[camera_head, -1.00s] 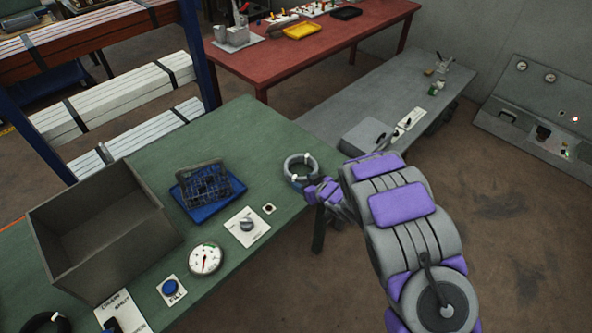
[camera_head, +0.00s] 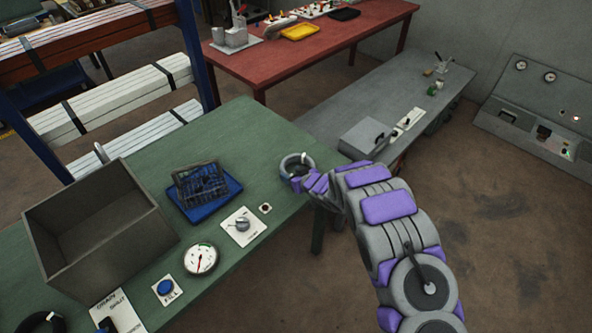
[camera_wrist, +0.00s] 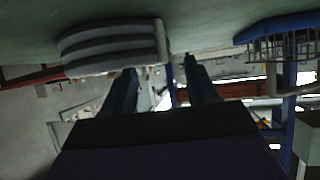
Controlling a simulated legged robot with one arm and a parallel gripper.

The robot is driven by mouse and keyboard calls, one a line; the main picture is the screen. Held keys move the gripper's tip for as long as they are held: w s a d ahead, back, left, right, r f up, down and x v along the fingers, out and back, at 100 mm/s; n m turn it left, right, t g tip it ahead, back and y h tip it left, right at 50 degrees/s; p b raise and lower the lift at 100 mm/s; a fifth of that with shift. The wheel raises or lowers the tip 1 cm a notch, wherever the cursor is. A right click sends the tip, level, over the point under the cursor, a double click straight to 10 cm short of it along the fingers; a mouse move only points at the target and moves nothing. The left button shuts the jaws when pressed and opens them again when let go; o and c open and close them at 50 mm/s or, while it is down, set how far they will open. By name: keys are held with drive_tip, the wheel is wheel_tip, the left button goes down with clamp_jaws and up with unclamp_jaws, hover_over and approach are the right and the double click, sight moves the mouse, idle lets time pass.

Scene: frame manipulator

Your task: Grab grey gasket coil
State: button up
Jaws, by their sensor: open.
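The grey gasket coil (camera_head: 285,162) lies on the green table near its right edge, with white ties around it. My gripper (camera_head: 297,183) is at the coil's near side in the head view and hides part of it. In the wrist view, which looks upside down, the coil (camera_wrist: 108,48) shows as stacked grey loops with a pale tie at its right end. My gripper's two dark fingers (camera_wrist: 160,72) are apart. The left fingertip is by the coil's lower right part, and the right one is beyond its right end. Contact is unclear.
A blue tray with a wire basket (camera_head: 203,187) stands left of the coil. A large grey bin (camera_head: 100,235), a gauge (camera_head: 200,259), a knob plate (camera_head: 241,226) and a blue button (camera_head: 166,287) are also on the green table (camera_head: 240,125). A grey bench (camera_head: 330,105) stands behind.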

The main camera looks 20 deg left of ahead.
sight(287, 172)
drive_tip(key=shift+w+a+f, duration=0.3)
drive_tip(key=shift+w+f, duration=0.05)
drive_tip(key=shift+w, duration=0.2)
drive_tip(key=shift+w+a+f, duration=0.15)
drive_tip(key=shift+a+f, duration=0.1)
drive_tip(key=shift+a, duration=0.3)
drive_tip(key=shift+w+a+f, duration=0.1)
drive_tip(key=shift+a+f, duration=0.1)
drive_tip(key=shift+a, duration=0.35)
drive_tip(key=shift+a+f, duration=0.2)
drive_tip(key=shift+a, duration=0.2)
drive_tip(key=shift+c, duration=0.4)
drive_tip(key=shift+d+r, duration=0.2)
drive_tip(key=shift+d, duration=0.3)
drive_tip(key=shift+d+r, duration=0.15)
drive_tip(key=shift+d, duration=0.3)
drive_tip(key=c, duration=0.6)
drive_tip(key=shift+a, duration=0.1)
drive_tip(key=shift+c, duration=1.4)
drive_tip(key=shift+a+f, duration=0.1)
drive_tip(key=shift+a, duration=0.1)
clamp_jaws()
drive_tip(key=shift+s+a+f, duration=0.1)
drive_tip(key=shift+a+f, duration=0.05)
drive_tip(key=shift+a, duration=0.2)
drive_tip(key=shift+d, duration=0.1)
